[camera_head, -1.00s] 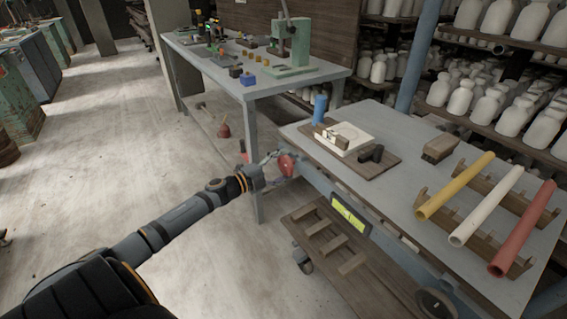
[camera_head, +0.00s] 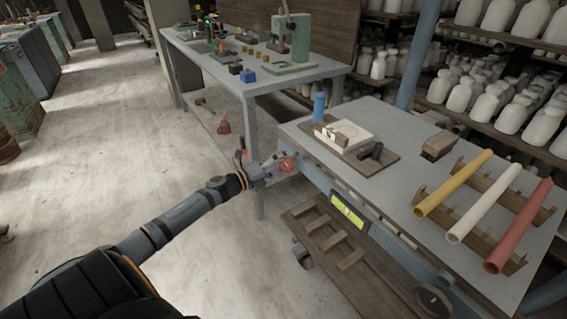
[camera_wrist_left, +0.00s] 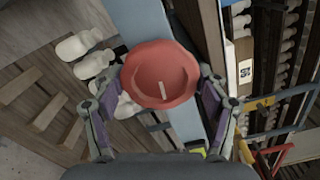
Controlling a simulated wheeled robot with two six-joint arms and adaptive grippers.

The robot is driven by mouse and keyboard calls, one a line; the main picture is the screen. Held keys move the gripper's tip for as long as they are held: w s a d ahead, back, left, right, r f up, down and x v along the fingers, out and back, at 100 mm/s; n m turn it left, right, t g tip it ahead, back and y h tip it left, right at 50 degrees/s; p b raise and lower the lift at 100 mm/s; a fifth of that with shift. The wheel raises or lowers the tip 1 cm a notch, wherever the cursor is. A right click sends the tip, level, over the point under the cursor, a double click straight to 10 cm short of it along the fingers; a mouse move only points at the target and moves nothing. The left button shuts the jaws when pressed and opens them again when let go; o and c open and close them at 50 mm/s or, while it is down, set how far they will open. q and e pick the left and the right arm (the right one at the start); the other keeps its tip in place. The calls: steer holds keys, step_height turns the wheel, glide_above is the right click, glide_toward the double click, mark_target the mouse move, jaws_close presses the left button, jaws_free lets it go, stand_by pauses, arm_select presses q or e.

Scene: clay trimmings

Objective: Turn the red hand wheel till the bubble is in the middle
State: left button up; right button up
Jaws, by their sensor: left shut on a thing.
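The red hand wheel (camera_head: 288,166) sits at the near left corner of the grey table. In the left wrist view it shows face-on as a round red wheel (camera_wrist_left: 150,88) with a short white mark near its centre. My left gripper (camera_head: 276,165) is shut on the wheel's rim, one finger on each side. The yellow-green level vial (camera_head: 348,211) is in a dark frame on the table's front edge. Dark lines show on the vial, but the bubble is too small to place. My right gripper is not in view.
On the table are a board (camera_head: 388,160) with a white block, a blue cylinder (camera_head: 319,106), a brush (camera_head: 438,146) and yellow, white and red tubes on racks. A slatted wooden shelf (camera_head: 318,232) is below. Open floor lies left.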

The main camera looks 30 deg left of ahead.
arm_select(q)
steer(key=shift+f, duration=0.1)
stand_by(0.3)
steer(key=o, duration=1.2)
steer(key=shift+c, duration=0.2)
